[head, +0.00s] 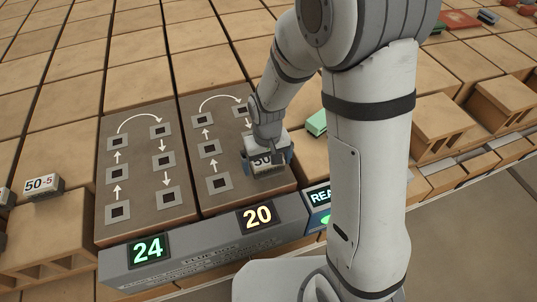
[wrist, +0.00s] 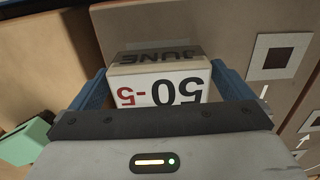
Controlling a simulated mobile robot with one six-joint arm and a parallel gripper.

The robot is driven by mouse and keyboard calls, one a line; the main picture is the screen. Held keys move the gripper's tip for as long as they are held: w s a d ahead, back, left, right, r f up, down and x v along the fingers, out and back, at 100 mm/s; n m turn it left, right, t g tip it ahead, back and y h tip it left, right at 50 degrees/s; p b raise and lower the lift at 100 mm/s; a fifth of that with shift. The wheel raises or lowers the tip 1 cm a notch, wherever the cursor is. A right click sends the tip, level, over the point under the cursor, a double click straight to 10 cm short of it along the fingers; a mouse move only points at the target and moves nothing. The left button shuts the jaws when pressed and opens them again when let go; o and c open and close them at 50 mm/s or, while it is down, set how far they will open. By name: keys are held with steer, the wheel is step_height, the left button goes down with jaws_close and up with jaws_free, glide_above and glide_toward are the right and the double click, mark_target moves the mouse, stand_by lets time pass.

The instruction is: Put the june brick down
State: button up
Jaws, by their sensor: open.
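The june brick (wrist: 158,80) is a pale block with "JUNE" on one face and "50-5" on another. In the head view the brick (head: 263,162) is at the lower right square of the right-hand brown panel, partly covered by my gripper (head: 267,157). In the wrist view my gripper (wrist: 160,88) is open, with a blue finger on either side of the brick. The brick seems to rest on the panel. Its underside and the marker square below it are hidden.
A similar "50-5" brick (head: 42,187) stands at the left. The left panel (head: 138,215) has empty squares with arrows. Displays read 24 (head: 148,248) and 20 (head: 257,216). A green block (head: 316,123) lies close right of the gripper; hollow bricks (head: 440,122) stand farther right.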

mark_target(267, 159)
step_height(267, 159, up, 11)
steer(key=s+d+r+m+t, duration=0.3)
steer(key=s+d+r, duration=0.6)
steer(key=s+d, duration=0.3)
steer(key=shift+s+d, duration=0.2)
steer(key=shift+d, duration=0.15)
stand_by(2.6)
steer(key=shift+c, duration=0.3)
